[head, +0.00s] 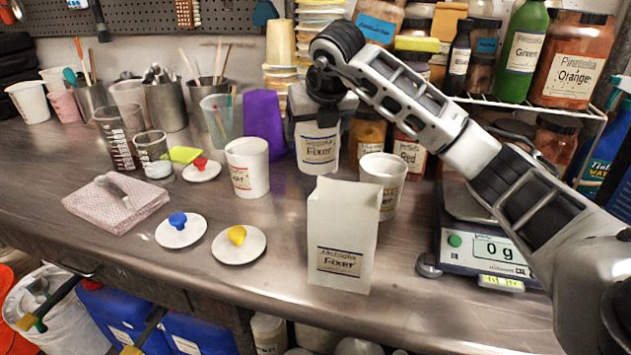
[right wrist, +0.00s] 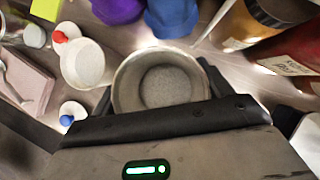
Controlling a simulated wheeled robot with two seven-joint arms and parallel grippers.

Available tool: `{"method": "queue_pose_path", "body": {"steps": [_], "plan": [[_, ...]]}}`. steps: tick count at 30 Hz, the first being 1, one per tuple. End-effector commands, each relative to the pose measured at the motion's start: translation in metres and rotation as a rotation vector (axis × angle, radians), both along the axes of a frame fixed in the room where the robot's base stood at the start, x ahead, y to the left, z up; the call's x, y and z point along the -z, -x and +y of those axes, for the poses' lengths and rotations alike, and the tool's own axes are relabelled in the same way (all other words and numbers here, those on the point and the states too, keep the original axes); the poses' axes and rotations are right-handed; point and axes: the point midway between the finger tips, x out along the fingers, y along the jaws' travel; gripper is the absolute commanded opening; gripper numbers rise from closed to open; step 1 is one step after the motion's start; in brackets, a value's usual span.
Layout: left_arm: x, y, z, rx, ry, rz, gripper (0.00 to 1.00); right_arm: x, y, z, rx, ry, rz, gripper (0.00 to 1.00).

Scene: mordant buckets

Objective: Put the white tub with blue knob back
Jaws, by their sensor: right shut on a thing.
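A white tub (head: 318,148) labelled Fixer is between the jaws of my right gripper (head: 322,108), towards the back of the counter. Its top is open in the right wrist view (right wrist: 122,82), with grey contents inside. I cannot tell if its base touches the counter. A white lid with a blue knob (head: 180,230) lies flat at the front left; its blue knob also shows in the right wrist view (right wrist: 67,120). Two other white tubs stand open, one at the left (head: 247,172) and one at the right (head: 390,172). My left gripper is not in view.
Lids with a yellow knob (head: 238,244) and a red knob (head: 201,170) lie on the counter. A tall white Fixer box (head: 342,230) stands in front. A scale (head: 490,247) reading 0 g is at the right. A purple container (head: 263,122) stands left of the held tub.

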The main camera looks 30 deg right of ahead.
Motion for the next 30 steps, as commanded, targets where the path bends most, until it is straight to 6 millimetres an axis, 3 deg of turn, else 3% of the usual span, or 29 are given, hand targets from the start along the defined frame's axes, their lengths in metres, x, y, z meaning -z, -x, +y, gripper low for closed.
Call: {"method": "queue_pose_path", "body": {"steps": [3, 17, 26, 27, 28, 30], "plan": [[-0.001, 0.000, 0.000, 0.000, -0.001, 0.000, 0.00, 0.023, 0.001, -0.001, 0.000, 0.001, 0.003, 0.48], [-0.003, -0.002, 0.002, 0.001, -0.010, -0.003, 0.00, 0.072, 0.000, 0.000, 0.000, 0.001, 0.002, 0.48], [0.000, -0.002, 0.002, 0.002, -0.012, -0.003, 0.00, 0.075, 0.000, 0.000, 0.000, 0.000, -0.001, 0.48], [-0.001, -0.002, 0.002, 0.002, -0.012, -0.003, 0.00, 0.075, 0.000, 0.000, 0.000, 0.000, 0.000, 0.89], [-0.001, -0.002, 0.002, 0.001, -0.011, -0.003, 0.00, 0.075, 0.000, 0.000, 0.000, 0.000, 0.000, 0.97], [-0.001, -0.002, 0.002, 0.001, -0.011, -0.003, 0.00, 0.075, 0.000, 0.000, 0.000, 0.000, 0.000, 0.99]]}}
